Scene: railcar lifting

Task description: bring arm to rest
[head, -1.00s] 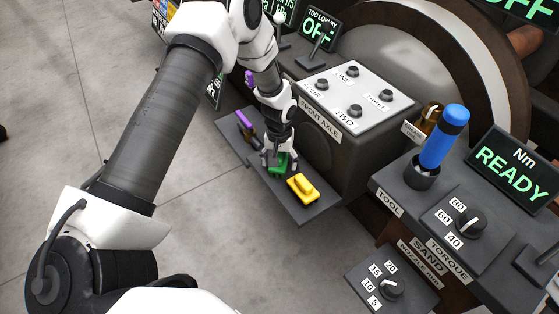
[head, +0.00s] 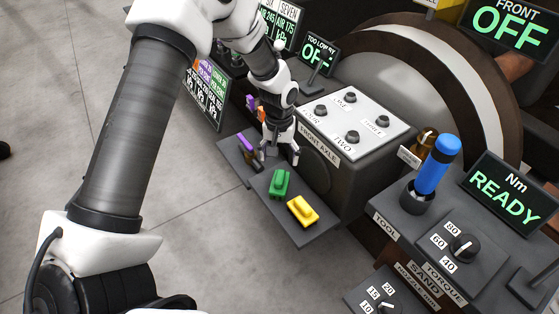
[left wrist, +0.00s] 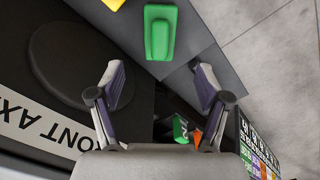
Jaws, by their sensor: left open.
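My left gripper (head: 279,160) is open and empty. In the head view it hangs over the back part of the dark shelf (head: 299,227), beside the front axle box. A green block (head: 281,183) sits on the shelf just in front of it, apart from the fingers. In the left wrist view the gripper's two fingers (left wrist: 160,90) stand wide apart, with the green block (left wrist: 160,32) beyond them. A yellow block (head: 302,210) lies on the shelf nearer its front end. My right gripper is not in view.
The front axle box (head: 345,125) with several knobs stands right of the gripper. A purple piece (head: 246,145) lies at the shelf's far left. A blue-handled tool (head: 437,165) stands in a holder at the right. Open floor (head: 190,250) lies left of the shelf.

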